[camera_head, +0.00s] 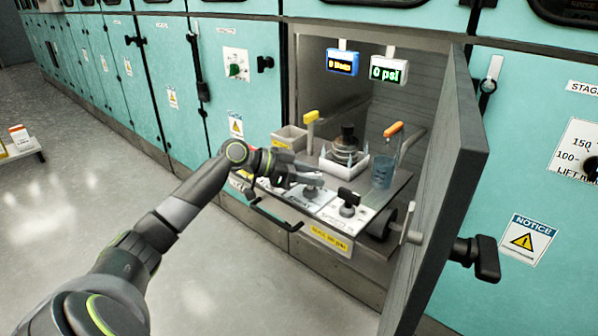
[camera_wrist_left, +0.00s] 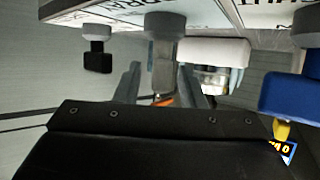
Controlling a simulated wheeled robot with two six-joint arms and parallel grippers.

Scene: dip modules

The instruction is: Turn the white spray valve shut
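The white spray valve (camera_head: 311,192) stands on the white labelled panel of the pulled-out tray, and its stem shows in the head view just under my fingers. In the left wrist view the pale grey-white valve (camera_wrist_left: 164,60) hangs from the panel between my two fingers. My left gripper (camera_head: 307,180) is over this valve, with one finger on each side. In the left wrist view the gripper (camera_wrist_left: 161,92) looks open, with gaps beside the valve handle. Whether a finger touches it I cannot tell. My right gripper is not in view.
A black valve (camera_head: 348,199) stands close to the right. A blue handle (camera_wrist_left: 292,95) is close on the other side. Behind are a white tub (camera_head: 345,166) with a dark fixture and a blue beaker (camera_head: 383,172). The open cabinet door (camera_head: 440,200) bounds the right.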

